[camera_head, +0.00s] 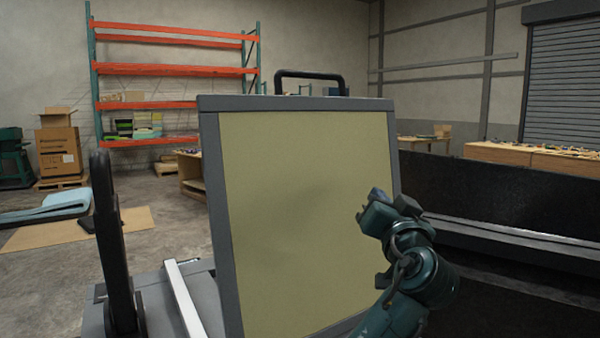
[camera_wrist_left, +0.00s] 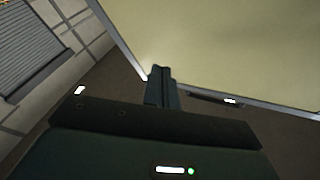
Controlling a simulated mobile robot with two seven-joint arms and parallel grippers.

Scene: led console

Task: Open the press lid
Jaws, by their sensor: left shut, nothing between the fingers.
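The press lid (camera_head: 305,215) is a large grey-framed panel with a yellowish inner face. It stands raised, close to upright, in the middle of the head view, with a black bar handle (camera_head: 310,77) above its top edge. My left gripper (camera_head: 370,208) is shut and empty in front of the lid's right part. In the left wrist view the shut fingers (camera_wrist_left: 160,85) point toward the lower edge of the yellowish lid face (camera_wrist_left: 220,45). Whether they touch the lid cannot be told. My right gripper is not in view.
A dark upright bar (camera_head: 110,240) and a grey base with a light rail (camera_head: 185,300) stand left of the lid. A long dark panel (camera_head: 500,195) lies to the right. Orange shelving (camera_head: 175,72), boxes and workbenches are farther back.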

